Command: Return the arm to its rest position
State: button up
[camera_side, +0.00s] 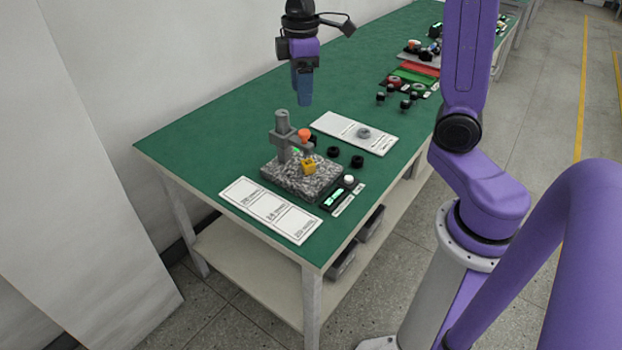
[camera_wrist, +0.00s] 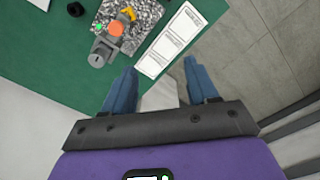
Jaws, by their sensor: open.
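My gripper (camera_side: 303,88) hangs above the green table in the side view, fingers pointing down, with clear air beneath it. It is behind and higher than the grey press stand (camera_side: 282,130) on its speckled stone base (camera_side: 302,176). In the wrist view my gripper (camera_wrist: 160,88) shows two blue fingers spread apart with nothing between them. The wrist view also shows the stand with its orange knob (camera_wrist: 116,28), beyond the fingertips. A small yellow part (camera_side: 309,166) sits on the stone base.
A white labelled sheet (camera_side: 270,210) lies at the table's near edge. A white plate (camera_side: 355,132) with a grey ring, several black round parts (camera_side: 333,152) and a small device with a green display (camera_side: 333,198) lie around the stand. More parts and coloured trays (camera_side: 415,73) lie farther back.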

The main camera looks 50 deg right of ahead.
jog(key=s+a+f+n, duration=0.1)
jog(key=s+a+f, duration=0.1)
jog(key=s, duration=0.6)
jog(key=s+a+f+n, duration=0.1)
jog(key=s+f, duration=0.1)
jog(key=s, duration=0.6)
jog(key=s+a+f, duration=0.2)
jog(key=s, duration=0.6)
jog(key=shift+s+a+n, duration=0.25)
jog(key=shift+a+n, duration=0.1)
jog(key=shift+n, duration=0.05)
